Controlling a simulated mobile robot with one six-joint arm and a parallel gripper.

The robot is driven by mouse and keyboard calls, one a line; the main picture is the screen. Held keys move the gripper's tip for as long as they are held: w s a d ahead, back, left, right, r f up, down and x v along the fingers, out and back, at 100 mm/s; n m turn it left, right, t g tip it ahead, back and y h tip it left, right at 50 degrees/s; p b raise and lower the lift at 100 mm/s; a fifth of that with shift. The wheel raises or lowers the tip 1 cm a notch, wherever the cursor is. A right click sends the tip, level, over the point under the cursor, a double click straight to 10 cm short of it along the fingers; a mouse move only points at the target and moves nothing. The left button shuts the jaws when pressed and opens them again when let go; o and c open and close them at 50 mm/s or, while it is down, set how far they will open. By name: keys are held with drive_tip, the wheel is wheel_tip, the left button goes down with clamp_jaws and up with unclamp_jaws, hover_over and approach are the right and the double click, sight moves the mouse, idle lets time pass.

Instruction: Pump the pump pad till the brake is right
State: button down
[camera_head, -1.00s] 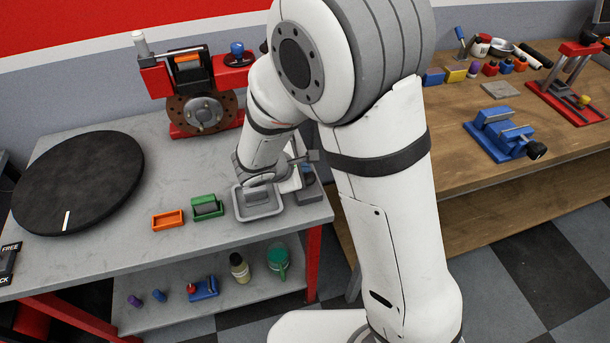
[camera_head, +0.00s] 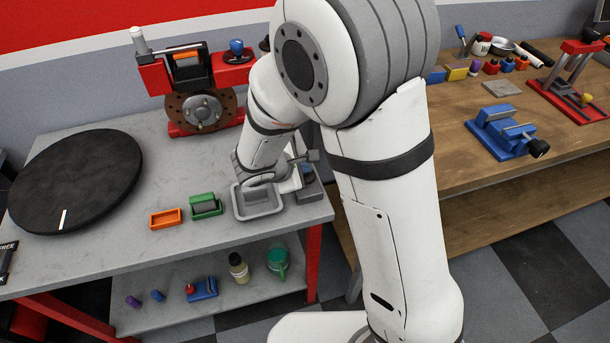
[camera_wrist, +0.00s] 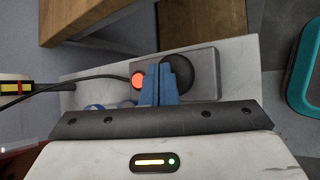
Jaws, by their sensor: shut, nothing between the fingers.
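In the wrist view, the blue fingers of my gripper (camera_wrist: 159,72) are shut and empty. They are over a grey plate (camera_wrist: 206,60), overlapping the left side of a round black pad (camera_wrist: 193,73), which looks like the pump pad. I cannot tell whether they touch it. A lit red-orange lamp (camera_wrist: 138,78) is just left of the fingers. In the head view, the brake disc (camera_head: 202,108) stands upright in a red stand (camera_head: 153,79) at the back of the grey bench. The grey pad unit (camera_head: 308,182) is partly hidden by my wrist.
A grey tray (camera_head: 259,212), a green box (camera_head: 206,207) and an orange tray (camera_head: 166,219) lie near the bench front. A large black turntable (camera_head: 78,180) fills the left. In the wrist view, a black cable (camera_wrist: 70,83) leads left to a white box (camera_wrist: 14,88) with coloured bands.

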drive_tip(key=shift+f+b, duration=0.95)
drive_tip(key=shift+b, duration=0.1)
idle(0.9)
drive_tip(key=shift+r, duration=0.15)
drive_tip(key=shift+r+p, duration=1)
drive_tip(key=shift+r, duration=0.25)
drive_tip(key=shift+r, duration=0.1)
drive_tip(key=shift+r+p, duration=1.7)
drive_tip(key=shift+r, duration=0.75)
drive_tip(key=shift+d, duration=0.1)
